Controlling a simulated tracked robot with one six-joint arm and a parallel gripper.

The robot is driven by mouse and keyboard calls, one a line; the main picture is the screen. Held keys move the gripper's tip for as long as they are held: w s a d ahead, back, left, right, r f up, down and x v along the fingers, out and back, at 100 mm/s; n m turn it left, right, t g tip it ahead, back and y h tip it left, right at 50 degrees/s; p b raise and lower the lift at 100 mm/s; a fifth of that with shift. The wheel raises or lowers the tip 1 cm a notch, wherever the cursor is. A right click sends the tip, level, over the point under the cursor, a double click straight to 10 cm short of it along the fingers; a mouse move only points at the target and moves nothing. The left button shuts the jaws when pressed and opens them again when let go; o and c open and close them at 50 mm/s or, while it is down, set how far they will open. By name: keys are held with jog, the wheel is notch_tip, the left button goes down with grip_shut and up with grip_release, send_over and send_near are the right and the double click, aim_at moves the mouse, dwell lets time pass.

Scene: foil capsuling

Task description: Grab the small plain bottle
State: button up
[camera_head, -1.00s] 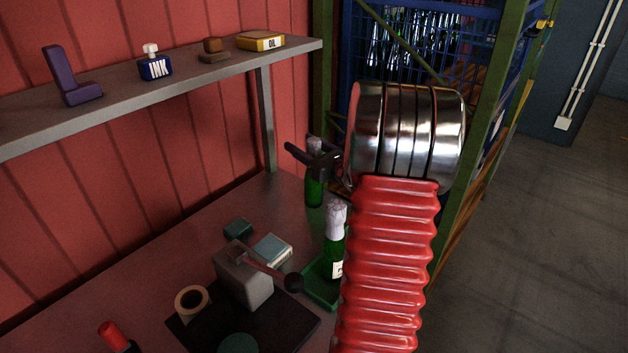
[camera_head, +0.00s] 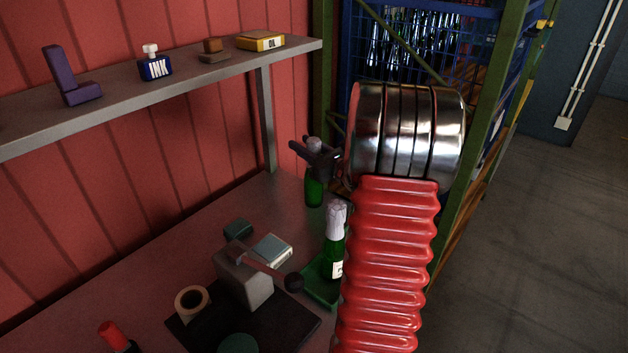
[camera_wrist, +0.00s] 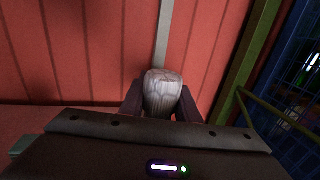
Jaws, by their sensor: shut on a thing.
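The small plain bottle (camera_head: 314,191) is green, shows no label and has a pale grey foil top. It stands upright at the back of the bench by the corner post. My gripper (camera_head: 313,148) is shut on its upper part, just below the top. In the wrist view the foil top (camera_wrist: 162,92) stands between the two dark fingers. The lower part of the bottle is hidden in the wrist view by my gripper body.
A labelled green bottle (camera_head: 335,245) with a white foil top stands in front, in a green tray (camera_head: 318,283). A grey block device with a lever (camera_head: 245,280), a tape ring (camera_head: 192,302) and small boxes lie left. A shelf (camera_head: 190,78) runs above.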

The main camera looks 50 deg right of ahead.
grip_shut()
dwell(0.4)
notch_tip(320, 180, up, 10)
dwell(0.6)
dwell(0.4)
